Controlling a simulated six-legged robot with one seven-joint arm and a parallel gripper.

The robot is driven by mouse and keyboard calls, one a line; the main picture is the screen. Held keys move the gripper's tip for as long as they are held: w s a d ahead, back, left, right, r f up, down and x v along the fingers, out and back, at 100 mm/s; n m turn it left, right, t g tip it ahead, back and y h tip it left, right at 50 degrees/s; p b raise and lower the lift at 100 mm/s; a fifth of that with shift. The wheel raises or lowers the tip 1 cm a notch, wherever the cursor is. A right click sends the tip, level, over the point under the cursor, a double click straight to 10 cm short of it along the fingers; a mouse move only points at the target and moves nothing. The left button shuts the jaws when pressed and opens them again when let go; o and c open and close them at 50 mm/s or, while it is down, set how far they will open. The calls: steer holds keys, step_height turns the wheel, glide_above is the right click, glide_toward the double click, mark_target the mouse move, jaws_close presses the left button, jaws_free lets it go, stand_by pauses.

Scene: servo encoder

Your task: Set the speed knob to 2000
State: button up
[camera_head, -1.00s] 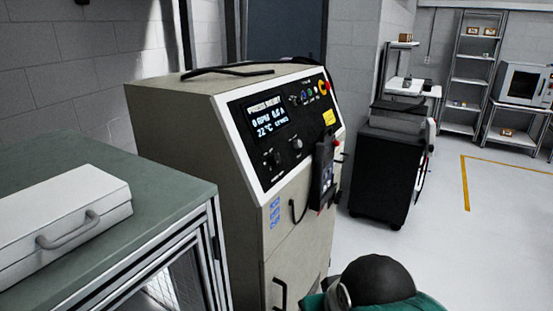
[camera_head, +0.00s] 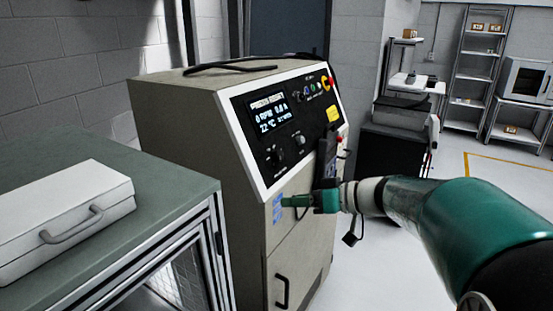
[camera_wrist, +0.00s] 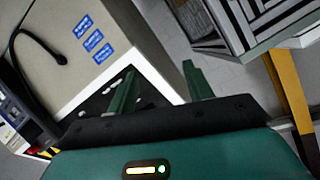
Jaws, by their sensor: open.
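The control cabinet (camera_head: 180,140) stands in the middle of the head view with a sloped black panel. Its lit display (camera_head: 268,115) reads 0 RPM. My gripper (camera_head: 286,201) is in front of the cabinet, below the panel, near the blue labels (camera_head: 277,208). In the wrist view my gripper (camera_wrist: 160,85) is open, with nothing between its two green fingers.
A handheld pendant (camera_head: 326,155) with a cable hangs at the panel's right edge, close to my arm. A green-topped bench (camera_head: 170,190) with a white case (camera_head: 65,215) stands at left. A black cart (camera_head: 385,150) and shelves (camera_head: 470,80) are behind.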

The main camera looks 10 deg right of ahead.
mark_target(281, 157)
steer(key=w+d+r+t, duration=0.1)
steer(key=w+d+t, duration=0.4)
steer(key=w+d, duration=0.35)
steer(key=shift+n+y, duration=0.3)
steer(key=x, duration=1.2)
steer(key=shift+w+a+r, duration=0.1)
steer(key=shift+w+r, duration=0.25)
steer(key=shift+w, duration=0.1)
steer(key=shift+c, duration=0.4)
steer(key=c, duration=0.9)
steer(key=shift+m+t, duration=0.3)
steer(key=shift+m, duration=0.1)
